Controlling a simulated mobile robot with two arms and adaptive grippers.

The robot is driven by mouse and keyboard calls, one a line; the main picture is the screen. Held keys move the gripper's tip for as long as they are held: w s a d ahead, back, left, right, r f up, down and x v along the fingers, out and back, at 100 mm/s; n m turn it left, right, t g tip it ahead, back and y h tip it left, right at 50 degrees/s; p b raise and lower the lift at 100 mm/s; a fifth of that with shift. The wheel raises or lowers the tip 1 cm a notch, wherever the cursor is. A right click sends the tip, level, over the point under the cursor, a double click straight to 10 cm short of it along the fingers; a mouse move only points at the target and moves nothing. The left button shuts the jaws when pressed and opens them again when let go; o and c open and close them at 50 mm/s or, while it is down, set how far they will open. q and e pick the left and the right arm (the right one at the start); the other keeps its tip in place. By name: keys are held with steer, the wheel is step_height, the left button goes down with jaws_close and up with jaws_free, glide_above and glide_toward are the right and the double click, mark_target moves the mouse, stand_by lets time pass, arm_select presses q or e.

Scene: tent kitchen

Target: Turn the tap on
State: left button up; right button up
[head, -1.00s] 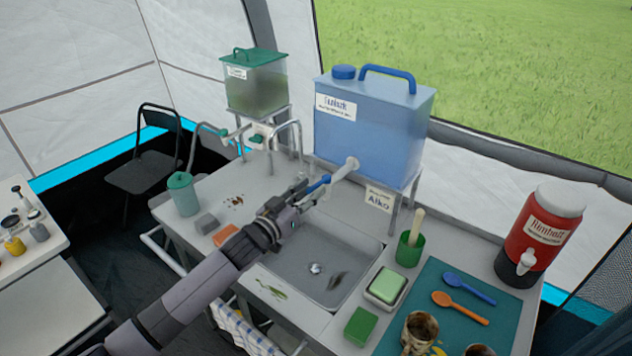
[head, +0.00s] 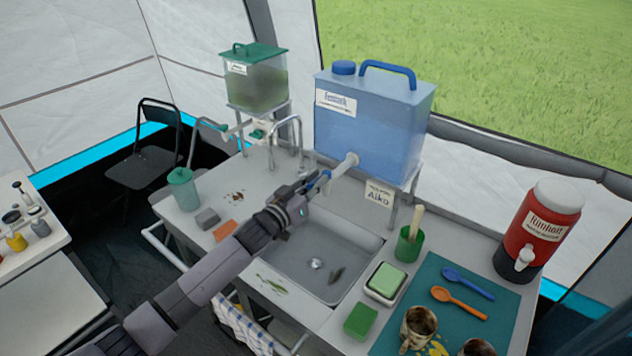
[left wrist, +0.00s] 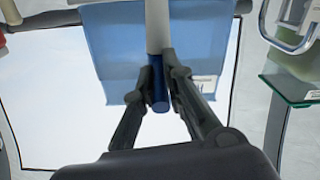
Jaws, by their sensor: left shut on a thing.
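The blue water canister (head: 372,120) stands on a rack behind the sink. Its pale tap pipe (head: 347,165) sticks out over the basin and has a blue lever (head: 326,179) at its end. My left gripper (head: 319,184) reaches in from the left and is shut on this lever. In the left wrist view, the blue lever (left wrist: 159,96) sits between the two dark fingers (left wrist: 160,86), below the pale pipe (left wrist: 158,28). The fingers partly hide the lever. I cannot see water running from the tap. My right gripper is not in view.
The sink basin (head: 300,250) lies below the tap. A green tank (head: 256,85) with its own tap stands at the left. A green cup (head: 409,243), a soap dish (head: 385,283), a teal mat (head: 480,320) and a red dispenser (head: 540,230) fill the right side.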

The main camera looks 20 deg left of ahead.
arm_select(q)
jaws_close()
stand_by(0.3)
steer(key=shift+d+n+y, duration=0.3)
steer(key=shift+y, duration=0.1)
steer(key=shift+s+d+r+n+t+y+b, duration=0.1)
steer(key=shift+d+n+t+y+b, duration=0.15)
steer(key=shift+n+y+b, duration=0.75)
steer(key=shift+d+r+n+t+y+b, duration=0.1)
steer(key=shift+d+n+t+y, duration=0.35)
steer(key=shift+y, duration=1.05)
steer(key=shift+a, duration=0.25)
steer(key=o, duration=0.6)
jaws_free()
steer(key=shift+f, duration=0.15)
steer(key=shift+o, duration=0.2)
steer(key=shift+s, duration=0.15)
